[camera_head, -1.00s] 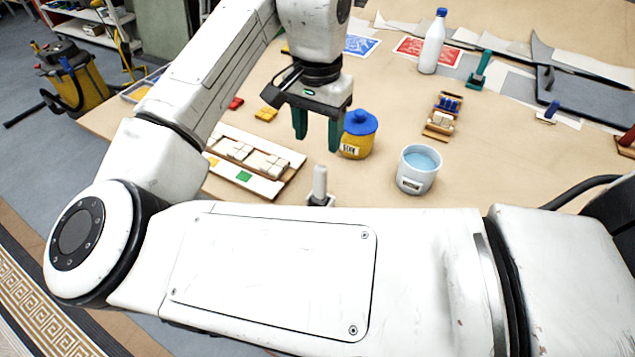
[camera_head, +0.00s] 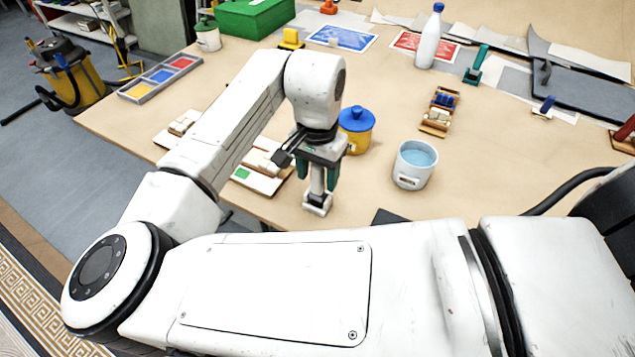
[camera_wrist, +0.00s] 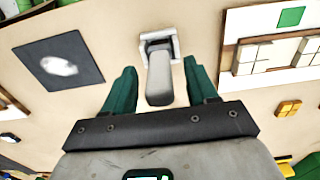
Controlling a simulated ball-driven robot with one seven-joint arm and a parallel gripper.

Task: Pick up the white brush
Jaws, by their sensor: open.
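The white brush (camera_head: 317,195) stands upright on the table near its front edge, with a white handle on a pale square base. In the wrist view the brush (camera_wrist: 159,75) lies between the two green fingers, its handle towards the camera. My gripper (camera_head: 318,176) is open and low over the brush, with one finger on each side of the handle.
A mosaic panel with tiles (camera_head: 262,182) lies just left of the brush. A yellow pot with a blue lid (camera_head: 356,130) and a bucket of water (camera_head: 413,165) stand behind and to the right. A dark square plate with a whitish patch (camera_wrist: 58,62) lies nearby.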

